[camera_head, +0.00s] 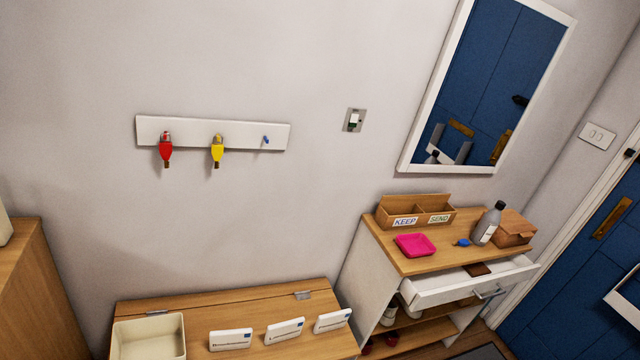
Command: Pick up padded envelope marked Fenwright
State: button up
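Each has dark print and a small blue mark. The print is too small to read, so I cannot tell whether one is the padded envelope marked Fenwright. My gripper does not show in this view.
A cream bin (149,338) stands left of the packets. A cabinet (400,262) at right has an open drawer (470,285); on it are a KEEP/SEND organiser (405,222), pink tray (414,245), bottle (488,224) and wooden box (514,229). A key rack (190,134) hangs above.

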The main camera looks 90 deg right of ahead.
aim_at(329, 321)
jog(key=u, duration=0.05)
jog(key=i, duration=1.5)
jog(key=z, duration=3.05)
jog(key=k, duration=0.75)
jog(key=z, duration=0.25)
jog(key=i, duration=0.75)
jog(key=u, duration=0.1)
